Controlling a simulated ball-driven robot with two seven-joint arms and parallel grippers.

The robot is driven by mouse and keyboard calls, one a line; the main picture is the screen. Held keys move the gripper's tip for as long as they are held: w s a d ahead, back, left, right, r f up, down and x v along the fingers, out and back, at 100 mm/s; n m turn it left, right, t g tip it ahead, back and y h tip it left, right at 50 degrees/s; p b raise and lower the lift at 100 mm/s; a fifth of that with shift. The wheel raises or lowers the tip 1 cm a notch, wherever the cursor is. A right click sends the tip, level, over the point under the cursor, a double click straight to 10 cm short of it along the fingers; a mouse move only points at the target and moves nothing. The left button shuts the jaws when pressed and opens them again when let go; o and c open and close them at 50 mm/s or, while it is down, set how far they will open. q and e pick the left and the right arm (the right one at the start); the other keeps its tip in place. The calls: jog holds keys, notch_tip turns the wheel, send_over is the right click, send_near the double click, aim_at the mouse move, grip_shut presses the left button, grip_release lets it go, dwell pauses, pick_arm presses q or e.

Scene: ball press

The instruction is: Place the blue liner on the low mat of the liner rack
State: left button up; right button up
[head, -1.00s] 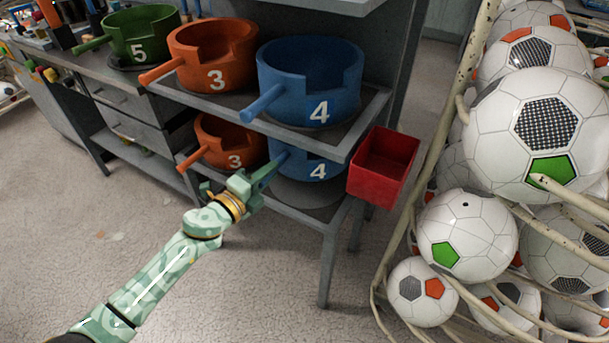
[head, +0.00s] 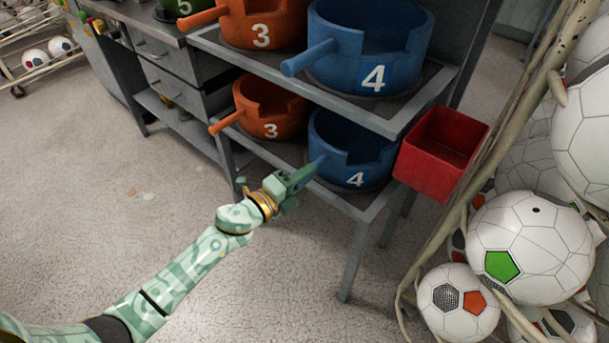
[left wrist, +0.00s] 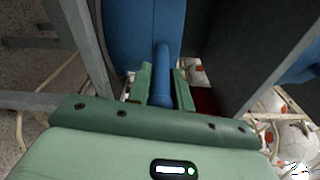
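The lower blue liner (head: 345,160), marked 4, is upright in the lower level of the grey rack (head: 345,112). Its handle points left and toward me. My left gripper (head: 304,178) is at this handle. In the left wrist view the handle (left wrist: 162,72) runs between the two green fingers (left wrist: 160,88), which look shut on it. The low mat (head: 378,188) shows only as a dark edge under the liner, which hides the rest. I cannot tell whether the liner's full weight rests on it. My right gripper is not in view.
Another blue liner (head: 370,45) marked 4 stands on the upper shelf, close above. Orange liners marked 3 stand left on the upper (head: 262,25) and lower (head: 268,108) levels. A red bin (head: 440,152) hangs at the right. A ball cage stands right; floor in front is clear.

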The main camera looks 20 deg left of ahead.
pick_arm(q)
jog(key=shift+o, duration=1.4)
jog(key=shift+r, duration=0.1)
